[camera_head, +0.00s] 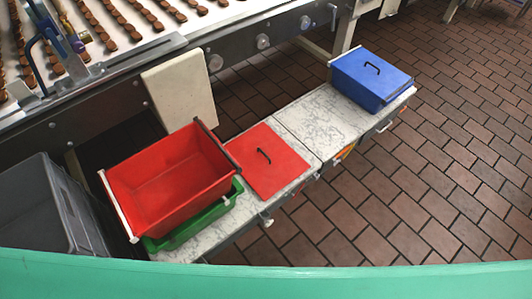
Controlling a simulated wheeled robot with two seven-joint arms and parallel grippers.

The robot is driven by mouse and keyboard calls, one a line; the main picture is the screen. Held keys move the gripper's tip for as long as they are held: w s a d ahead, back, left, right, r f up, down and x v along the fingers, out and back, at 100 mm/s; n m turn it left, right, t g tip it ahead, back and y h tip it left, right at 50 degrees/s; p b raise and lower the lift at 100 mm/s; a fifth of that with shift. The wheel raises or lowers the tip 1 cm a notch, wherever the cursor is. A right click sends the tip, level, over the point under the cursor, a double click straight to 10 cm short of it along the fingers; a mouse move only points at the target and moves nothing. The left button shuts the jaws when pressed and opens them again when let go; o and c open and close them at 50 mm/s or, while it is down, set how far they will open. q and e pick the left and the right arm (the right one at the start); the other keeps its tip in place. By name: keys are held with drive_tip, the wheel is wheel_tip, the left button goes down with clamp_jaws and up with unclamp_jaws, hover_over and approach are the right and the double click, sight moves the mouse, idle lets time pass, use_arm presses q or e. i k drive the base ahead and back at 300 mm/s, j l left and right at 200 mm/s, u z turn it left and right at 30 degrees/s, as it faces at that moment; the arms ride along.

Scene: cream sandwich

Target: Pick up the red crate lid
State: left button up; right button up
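The red crate lid (269,168) is a flat red square with a dark handle (264,155) on top. It lies flat on the marble-topped bench in the middle of the head view. The open red crate (172,177) is just left of it and looks empty. Neither of my grippers is in view.
The red crate rests on a green crate (190,228). A blue crate with a blue lid (372,78) stands at the bench's far right end. Bare marble (320,125) lies between. A grey bin (45,205) is at left. A conveyor with brown biscuits (120,28) runs behind. Tiled floor is clear at right.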

sight(268, 164)
drive_tip(key=u, duration=1.05)
drive_tip(key=z, duration=1)
drive_tip(key=l+u, duration=0.1)
drive_tip(key=u, duration=0.3)
drive_tip(key=i+l+u, duration=0.2)
drive_tip(key=l, duration=0.2)
drive_tip(key=i+l+u, duration=0.15)
drive_tip(key=l, duration=0.3)
drive_tip(key=i+l+u, duration=0.2)
drive_tip(key=l, duration=0.25)
drive_tip(key=l+u, duration=0.2)
drive_tip(key=l, duration=0.25)
drive_tip(key=i+l, duration=0.1)
drive_tip(key=l, duration=0.5)
drive_tip(key=i+l, duration=0.1)
drive_tip(key=l, duration=0.5)
drive_tip(key=i+l, duration=0.1)
drive_tip(key=l, duration=0.5)
